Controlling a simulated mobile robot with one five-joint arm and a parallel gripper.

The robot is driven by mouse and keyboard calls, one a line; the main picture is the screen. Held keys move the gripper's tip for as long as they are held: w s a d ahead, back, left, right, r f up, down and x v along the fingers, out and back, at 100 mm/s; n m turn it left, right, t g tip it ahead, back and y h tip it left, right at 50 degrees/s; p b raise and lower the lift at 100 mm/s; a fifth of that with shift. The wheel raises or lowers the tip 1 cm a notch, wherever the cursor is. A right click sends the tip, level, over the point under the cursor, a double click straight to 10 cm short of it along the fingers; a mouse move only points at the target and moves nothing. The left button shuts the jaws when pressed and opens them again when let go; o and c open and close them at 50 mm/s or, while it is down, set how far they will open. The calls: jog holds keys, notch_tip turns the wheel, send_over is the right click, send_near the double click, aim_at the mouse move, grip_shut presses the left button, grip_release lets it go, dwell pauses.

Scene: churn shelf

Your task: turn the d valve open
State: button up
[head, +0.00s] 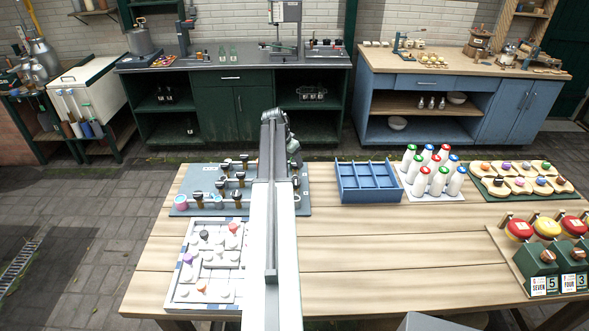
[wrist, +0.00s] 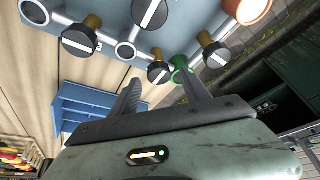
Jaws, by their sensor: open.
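The valve board (head: 180,210) is a blue-grey panel at the left of the bench, partly hidden behind my arm. It carries pale pipes and several black valve knobs (head: 238,198) on brass stems. Which one is the d valve I cannot tell; no letter is readable. In the wrist view, several knobs with white bars show near the top, among them a large one (wrist: 150,12) and a smaller one (wrist: 158,73). My gripper (wrist: 158,84) is open; its two fingers point toward the smaller knob, which appears between the fingertips. Whether they touch it I cannot tell.
A white maze-like board (head: 208,275) lies in front of the valve board. A blue divided crate (head: 367,197), capped bottles (head: 422,182) and a green tray of small items (head: 480,190) are to the right. The bench middle (head: 390,260) is clear.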

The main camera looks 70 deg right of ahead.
jog(key=shift+b+x, duration=0.35)
jog(key=shift+x, duration=0.6)
jog(key=shift+r, duration=0.1)
